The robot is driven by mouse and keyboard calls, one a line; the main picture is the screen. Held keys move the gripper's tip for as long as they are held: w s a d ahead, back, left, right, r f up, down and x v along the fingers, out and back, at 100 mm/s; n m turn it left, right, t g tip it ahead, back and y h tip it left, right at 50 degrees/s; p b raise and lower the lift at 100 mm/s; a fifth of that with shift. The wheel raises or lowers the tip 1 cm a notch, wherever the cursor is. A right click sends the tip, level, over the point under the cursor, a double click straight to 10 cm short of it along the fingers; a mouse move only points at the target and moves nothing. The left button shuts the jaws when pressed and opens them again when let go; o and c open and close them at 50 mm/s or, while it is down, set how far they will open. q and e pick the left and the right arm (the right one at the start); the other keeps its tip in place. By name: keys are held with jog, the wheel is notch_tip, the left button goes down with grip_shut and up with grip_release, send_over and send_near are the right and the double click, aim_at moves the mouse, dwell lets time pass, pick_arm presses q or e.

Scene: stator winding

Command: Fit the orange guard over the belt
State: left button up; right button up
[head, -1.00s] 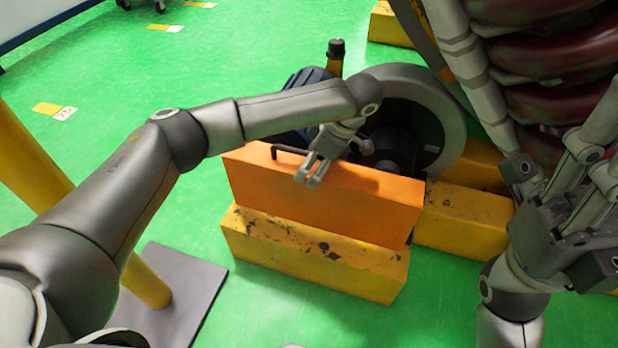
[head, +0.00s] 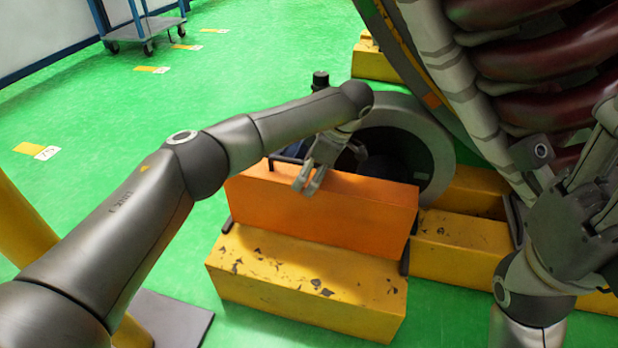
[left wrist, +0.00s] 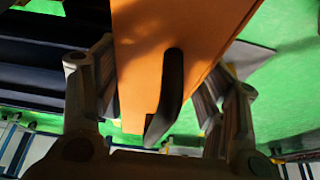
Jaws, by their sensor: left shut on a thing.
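The orange guard (head: 320,212), a long box shape, stands upright behind a yellow beam in the head view. My left gripper (head: 308,180) is at its top and shut on it. In the left wrist view the guard (left wrist: 175,50) lies between the two fingers of my left gripper (left wrist: 160,105), with its black handle (left wrist: 168,95) in the middle. The belt cannot be made out; the guard and arm cover the space in front of the grey-rimmed wheel (head: 437,140). My right gripper (head: 590,205) is at the right edge, away from the guard; its finger state is unclear.
The scuffed yellow beam (head: 300,285) lies in front of the guard, with another yellow block (head: 460,245) to the right. A large machine with dark red coils (head: 540,60) fills the upper right. A blue cart (head: 145,25) stands far back. Green floor at left is open.

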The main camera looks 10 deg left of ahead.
pick_arm(q)
jog(key=shift+f, duration=1.2)
dwell(1.1)
jog(key=o, duration=1.3)
jog(key=shift+s+f+b, duration=0.1)
jog(key=shift+f+b, duration=0.05)
jog(key=shift+b, duration=0.15)
